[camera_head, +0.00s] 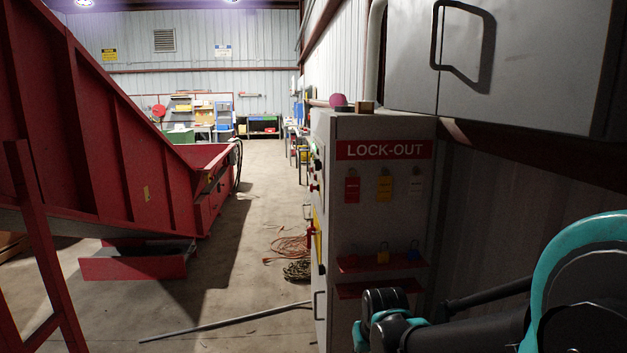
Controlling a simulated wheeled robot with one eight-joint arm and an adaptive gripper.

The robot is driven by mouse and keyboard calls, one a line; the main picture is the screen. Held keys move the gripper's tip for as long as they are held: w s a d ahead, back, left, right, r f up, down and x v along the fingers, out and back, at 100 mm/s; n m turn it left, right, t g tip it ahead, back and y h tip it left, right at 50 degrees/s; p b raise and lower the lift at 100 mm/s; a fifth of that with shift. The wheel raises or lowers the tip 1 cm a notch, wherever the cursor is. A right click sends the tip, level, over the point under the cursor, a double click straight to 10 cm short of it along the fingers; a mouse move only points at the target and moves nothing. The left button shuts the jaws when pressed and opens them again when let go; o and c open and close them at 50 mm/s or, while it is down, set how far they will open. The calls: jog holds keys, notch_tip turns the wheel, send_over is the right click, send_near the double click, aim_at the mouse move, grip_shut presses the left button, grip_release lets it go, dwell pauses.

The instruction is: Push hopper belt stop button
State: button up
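A grey control cabinet (385,215) with a red LOCK-OUT sign (383,150) stands right of centre. Its left face is seen at a steep angle and carries small green and red controls (315,187). I cannot tell which of them is the hopper belt stop button, and no label there can be read. My black and teal arm comes in from the lower right, in front of the cabinet's lower part. A black joint of it shows near the cabinet's base. No gripper fingers can be made out.
A large red hopper (85,130) fills the left side. A grey pipe (235,322) lies on the floor, with coiled orange cable (290,246) beyond. A grey box (520,60) overhangs at upper right. Open floor runs between hopper and cabinet.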

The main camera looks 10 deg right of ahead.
grip_shut()
dwell(1.1)
